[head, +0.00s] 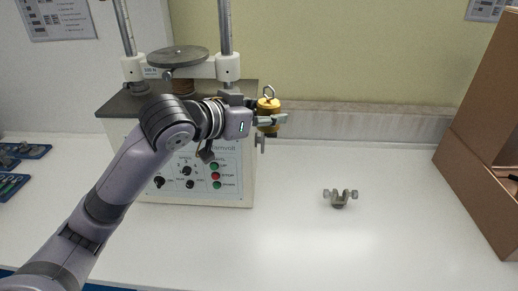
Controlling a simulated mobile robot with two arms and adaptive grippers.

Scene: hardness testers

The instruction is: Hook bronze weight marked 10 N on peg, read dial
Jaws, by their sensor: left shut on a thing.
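My left gripper (262,127) is shut on a yellow-bronze weight (268,105) with a metal ring hook on top. It holds the weight upright in the air, just right of the tester (247,180). Any marking on the weight is too small to read. The tester is a beige and grey machine with two upright columns, a crosshead and a round grey plate (177,56). My left arm covers part of its front panel. I cannot make out a peg or a dial. My right gripper is not in view.
A small metal fixture with two knobs (339,199) lies on the white table (300,245), right of centre. Blue trays (24,151) with small parts sit at the far left. A brown open box (478,190) stands at the right edge. The table's middle front is clear.

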